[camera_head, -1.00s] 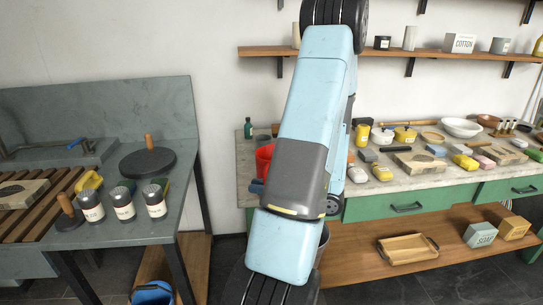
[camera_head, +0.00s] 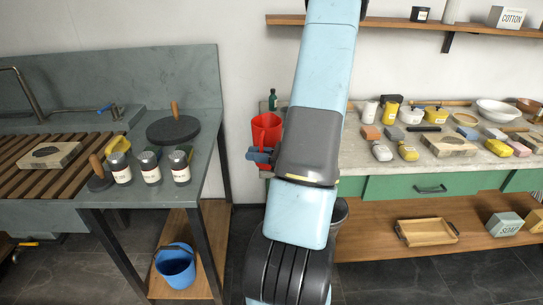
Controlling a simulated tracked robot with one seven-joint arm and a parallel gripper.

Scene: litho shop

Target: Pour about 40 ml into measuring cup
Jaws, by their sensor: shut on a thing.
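A red jug (camera_head: 266,130) shows left of my arm, in front of the worktop's left end, and looks upright. Its contents cannot be seen. My gripper (camera_head: 259,156) shows as blue-grey fingers at the jug's lower part, shut on it. My arm hides part of the gripper and the jug's right side. I cannot make out a measuring cup for certain; it may be hidden behind my arm or among the small items.
The grey left table (camera_head: 140,196) carries several labelled bottles (camera_head: 150,168) near its front edge and a dark round slab (camera_head: 173,130). A blue bucket (camera_head: 175,266) stands below. The right worktop (camera_head: 348,158) is crowded with small items. A small green bottle (camera_head: 272,99) stands behind the jug.

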